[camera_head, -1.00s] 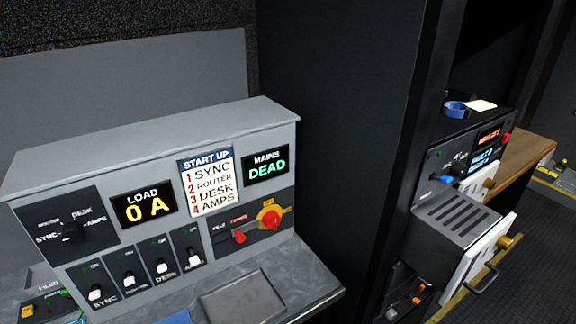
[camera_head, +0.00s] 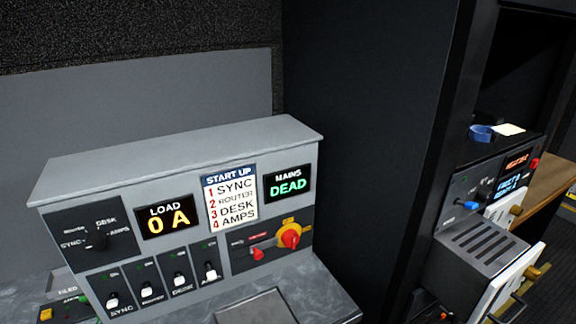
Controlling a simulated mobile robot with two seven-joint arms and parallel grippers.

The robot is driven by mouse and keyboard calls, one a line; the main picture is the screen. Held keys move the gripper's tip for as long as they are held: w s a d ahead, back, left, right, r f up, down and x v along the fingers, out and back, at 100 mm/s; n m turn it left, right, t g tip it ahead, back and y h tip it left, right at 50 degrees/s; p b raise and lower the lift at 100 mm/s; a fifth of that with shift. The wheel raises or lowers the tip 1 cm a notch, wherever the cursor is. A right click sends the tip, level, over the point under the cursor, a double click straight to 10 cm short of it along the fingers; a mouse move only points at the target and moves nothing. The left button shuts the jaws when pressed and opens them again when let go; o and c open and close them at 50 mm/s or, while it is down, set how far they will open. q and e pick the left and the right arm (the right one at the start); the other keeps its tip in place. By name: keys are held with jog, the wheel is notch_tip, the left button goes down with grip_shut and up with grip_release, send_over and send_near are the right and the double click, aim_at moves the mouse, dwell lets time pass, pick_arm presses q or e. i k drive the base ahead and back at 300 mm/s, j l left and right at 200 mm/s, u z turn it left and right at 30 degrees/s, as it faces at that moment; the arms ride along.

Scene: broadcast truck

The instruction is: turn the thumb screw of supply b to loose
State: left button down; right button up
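Two supply modules show in the rack at the right. The lower module (camera_head: 482,243) sticks out of the rack, with a slotted grey top and a white front carrying a handle and a brass thumb screw (camera_head: 537,271). The upper module's white front (camera_head: 500,207) also has a brass thumb screw (camera_head: 516,210). I cannot read which one is supply b, or tell whether either screw is tight or loose. Neither gripper is in view.
A dark cabinet wall (camera_head: 365,130) stands between console and rack. A blue ring (camera_head: 482,132) lies on the rack top.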

aim_at(516, 211)
jog(key=l+z, duration=0.15)
jog(key=l, duration=0.3)
jog(key=l+z, duration=0.15)
jog(key=l, duration=0.35)
jog(key=i+l+z, duration=0.15)
jog(key=l, duration=0.25)
jog(key=i+l+z, duration=0.15)
jog(key=l, duration=0.3)
jog(key=k, duration=0.45)
